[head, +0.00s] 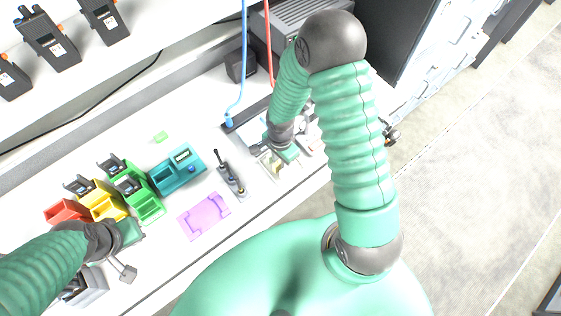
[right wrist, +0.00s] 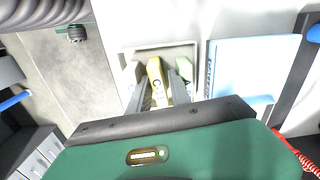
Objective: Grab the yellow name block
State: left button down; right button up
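The yellow name block (right wrist: 156,75) is a small, narrow yellow piece in the right wrist view, lying in a shallow pale tray (right wrist: 124,56). My right gripper (right wrist: 160,80) is open, with one grey finger on each side of the block; a slight gap seems to show beside it. In the head view my right gripper (head: 272,160) is low over this tray near the counter's front edge, and the block is too small to make out there. My left gripper (head: 136,254) is empty over the left part of the counter, its fingers apart.
A purple tray (head: 204,216) lies near the front edge. A light-blue panel (right wrist: 240,68) lies right of the tray in the right wrist view.

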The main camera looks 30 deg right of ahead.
jog(key=shift+s+d, duration=0.1)
grip_shut()
